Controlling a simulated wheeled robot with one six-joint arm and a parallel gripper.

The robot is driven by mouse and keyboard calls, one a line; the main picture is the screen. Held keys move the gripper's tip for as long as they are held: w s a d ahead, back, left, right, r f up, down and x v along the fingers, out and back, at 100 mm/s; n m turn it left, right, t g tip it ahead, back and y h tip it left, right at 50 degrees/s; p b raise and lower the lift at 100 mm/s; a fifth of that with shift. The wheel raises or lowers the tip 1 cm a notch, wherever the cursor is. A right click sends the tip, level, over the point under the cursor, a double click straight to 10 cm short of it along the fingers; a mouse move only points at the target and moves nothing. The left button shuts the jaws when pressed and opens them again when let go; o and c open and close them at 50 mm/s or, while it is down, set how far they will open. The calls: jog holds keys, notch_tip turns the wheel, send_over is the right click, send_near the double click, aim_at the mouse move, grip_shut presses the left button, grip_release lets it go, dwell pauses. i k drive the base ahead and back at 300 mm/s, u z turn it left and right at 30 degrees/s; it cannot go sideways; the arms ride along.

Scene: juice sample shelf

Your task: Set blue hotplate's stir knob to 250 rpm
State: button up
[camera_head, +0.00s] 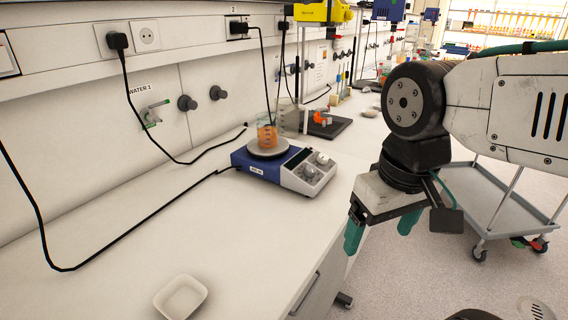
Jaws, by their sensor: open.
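The blue hotplate (265,170) stands on the white bench in the middle of the view. A beaker of orange liquid (267,134) sits on its round top plate (268,149). Its light front panel carries two knobs, one (309,171) nearer the front and one (322,158) farther back. Their labels and settings are too small to read, so I cannot tell which is the stir knob. My gripper (380,230) hangs to the right of the hotplate, beyond the bench's front edge. Its green fingers are apart and nothing shows between them.
A white dish (180,297) lies on the near bench. Black cables run from wall sockets across the bench. A stand with a dark base (326,127) is behind the hotplate. A grey cart (500,200) stands on the floor at right. The bench left of the hotplate is mostly clear.

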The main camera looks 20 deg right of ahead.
aim_at(322, 158)
jog(key=u, duration=0.1)
jog(key=k, duration=1.05)
jog(key=z, duration=0.75)
jog(key=i, duration=1.4)
jog(key=u, duration=0.65)
